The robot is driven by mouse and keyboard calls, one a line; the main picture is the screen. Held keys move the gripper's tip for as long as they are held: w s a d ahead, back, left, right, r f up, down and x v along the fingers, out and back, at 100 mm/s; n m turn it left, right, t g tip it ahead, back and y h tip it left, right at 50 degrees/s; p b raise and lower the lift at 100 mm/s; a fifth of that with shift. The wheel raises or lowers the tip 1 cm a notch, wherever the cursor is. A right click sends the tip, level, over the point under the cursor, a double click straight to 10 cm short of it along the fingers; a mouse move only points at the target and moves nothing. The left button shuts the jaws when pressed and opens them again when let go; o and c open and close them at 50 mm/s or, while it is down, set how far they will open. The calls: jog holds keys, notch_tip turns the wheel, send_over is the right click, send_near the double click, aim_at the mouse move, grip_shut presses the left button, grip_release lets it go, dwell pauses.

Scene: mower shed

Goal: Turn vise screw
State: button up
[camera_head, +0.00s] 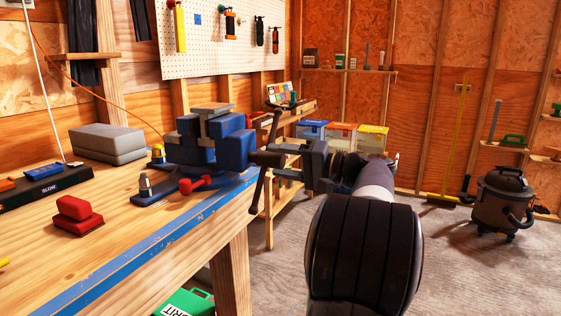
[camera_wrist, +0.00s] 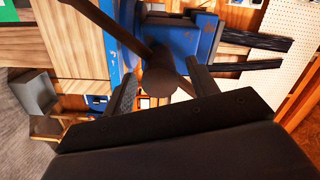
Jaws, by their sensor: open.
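A blue vise (camera_head: 190,150) is mounted at the right edge of the wooden workbench, with a grey piece on top. Its dark handle bar (camera_head: 257,191) stands near upright, tilted, top leaning right, at the vise's right side. In the wrist view the vise (camera_wrist: 185,40) is at the top and the bar (camera_wrist: 108,24) runs diagonally to a round dark screw head (camera_wrist: 160,77). My gripper (camera_head: 276,160) is open at the screw head. In the wrist view my gripper's fingers (camera_wrist: 160,90) lie on either side of the head; contact cannot be told.
The workbench (camera_head: 130,235) holds a red block (camera_head: 79,216), a grey case (camera_head: 107,142), a red-handled tool (camera_head: 196,184) and a dark "SLOW" tray (camera_head: 45,186). Colored bins (camera_head: 341,134) stand behind my gripper. A shop vacuum (camera_head: 503,200) stands right on open floor.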

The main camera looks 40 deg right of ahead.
jog(key=p+v, duration=0.1)
jog(key=v, duration=0.9)
jog(key=shift+s, duration=0.2)
jog(key=b+x, duration=0.1)
jog(key=x, duration=0.9)
jog(key=shift+w+a, duration=0.1)
jog(key=shift+w, duration=0.25)
jog(key=shift+r, duration=0.1)
jog(key=shift+m, duration=0.3)
jog(key=shift+f, duration=0.2)
